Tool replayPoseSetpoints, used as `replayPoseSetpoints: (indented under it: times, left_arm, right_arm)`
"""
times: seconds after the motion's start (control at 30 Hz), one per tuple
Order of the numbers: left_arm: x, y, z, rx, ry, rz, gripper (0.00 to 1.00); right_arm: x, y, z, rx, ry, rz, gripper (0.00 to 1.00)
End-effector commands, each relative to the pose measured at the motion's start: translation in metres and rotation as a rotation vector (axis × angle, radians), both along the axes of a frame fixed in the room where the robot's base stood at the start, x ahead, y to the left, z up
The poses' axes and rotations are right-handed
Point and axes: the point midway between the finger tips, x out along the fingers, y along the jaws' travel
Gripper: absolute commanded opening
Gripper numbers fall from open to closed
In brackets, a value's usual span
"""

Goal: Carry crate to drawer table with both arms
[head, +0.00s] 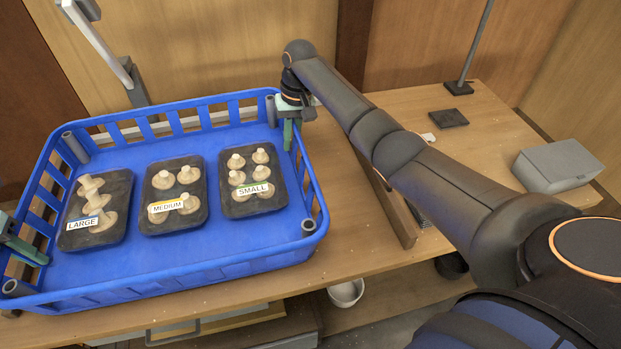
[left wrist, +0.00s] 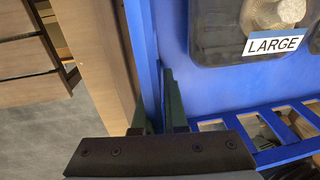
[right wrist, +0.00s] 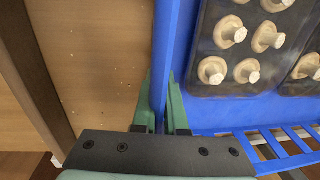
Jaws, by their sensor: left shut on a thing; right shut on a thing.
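The blue crate (head: 150,275) is on or just above the wooden table (head: 400,95) at the left; I cannot tell if it touches. It holds three black trays of mushrooms: the LARGE tray (head: 122,184), the MEDIUM tray (head: 200,165) and the SMALL tray (head: 239,208). My left gripper (head: 22,248) is shut on the crate's left wall, mostly cut off by the picture edge; the left wrist view shows the wall between its fingers (left wrist: 158,115). My right gripper (head: 289,125) is shut on the crate's right wall; the right wrist view shows its fingers (right wrist: 163,112) on both sides.
A grey box (head: 553,166) and a black stand base (head: 458,88) are on the table's right part, with a flat black block (head: 449,118). A wooden bar (head: 392,205) lies right of the crate. A white bowl (head: 346,292) sits on a lower shelf.

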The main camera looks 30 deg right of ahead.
Motion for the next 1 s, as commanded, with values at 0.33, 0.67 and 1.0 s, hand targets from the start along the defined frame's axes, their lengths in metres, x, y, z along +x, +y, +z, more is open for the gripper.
replayPoseSetpoints:
  times: [0.33,0.67,1.0]
  left_arm:
    - [0.0,0.002,-0.01,0.002,0.001,0.003,0.26]
    - [0.0,0.0,-0.009,0.001,0.0,0.001,0.4]
    - [0.003,0.006,0.032,0.001,-0.006,0.001,0.4]
  right_arm:
    - [0.0,-0.002,-0.009,-0.002,0.0,-0.003,0.26]
    - [0.0,0.0,-0.009,-0.001,0.0,-0.001,0.4]
    - [0.0,0.0,-0.009,0.0,0.0,0.0,0.4]
